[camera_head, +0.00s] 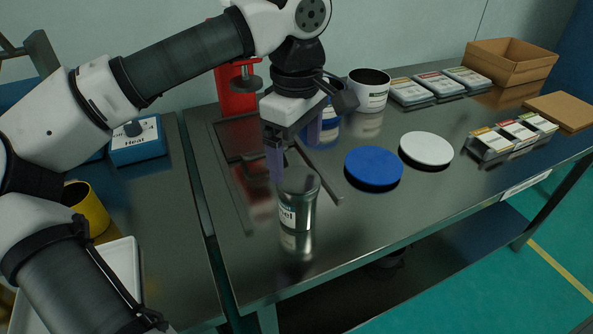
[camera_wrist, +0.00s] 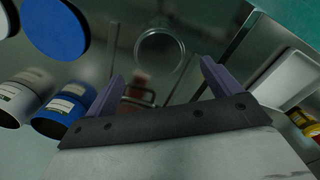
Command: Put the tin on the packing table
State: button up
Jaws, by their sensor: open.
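The tin (camera_head: 308,207), a grey metallic can with a pale label, stands upright on the shiny dark metal table (camera_head: 420,215), with its reflection below it. A label on that table's front edge is too small to read. My gripper (camera_head: 292,165) is open and points down, its purple fingers just above and behind the tin in the head view. In the wrist view the tin shows as a round rim (camera_wrist: 160,34) ahead of the open, empty fingers of my gripper (camera_wrist: 162,75). No contact with the tin is visible.
A blue can (camera_head: 327,130), a white can (camera_head: 369,97), a blue disc (camera_head: 374,168) and a white disc (camera_head: 426,149) are to the right. Cartridge-like packs (camera_head: 511,138) and a cardboard box (camera_head: 510,65) stand farther right. A red device (camera_head: 236,92) stands behind. The table's front centre is clear.

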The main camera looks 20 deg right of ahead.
jog(key=shift+r, duration=1.7)
